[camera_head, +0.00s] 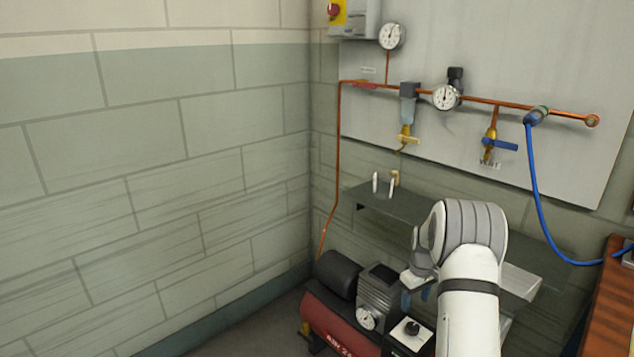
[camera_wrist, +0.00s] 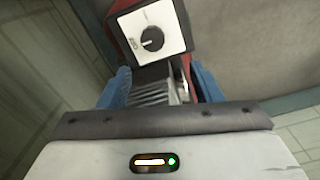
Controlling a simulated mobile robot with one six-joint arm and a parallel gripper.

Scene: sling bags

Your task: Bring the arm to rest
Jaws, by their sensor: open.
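My gripper (camera_head: 415,297) hangs below my white and grey arm at the lower right of the head view, its blue fingers partly hidden. In the wrist view the two blue fingers of my gripper (camera_wrist: 161,88) stand wide apart with nothing held between them. Beyond them is a white switch box with a black knob (camera_wrist: 152,39), which also shows in the head view (camera_head: 411,330). It belongs to the red air compressor (camera_head: 335,325) on the floor below my gripper. I cannot tell the exact gap between fingers and box.
A dark shelf (camera_head: 385,204) with small white prongs runs along the wall behind my arm. Above it are copper pipes, gauges (camera_head: 445,97) and a yellow valve with a blue handle (camera_head: 495,143). A blue hose (camera_head: 545,205) hangs right, near a brown bench (camera_head: 612,305). The left side is clear.

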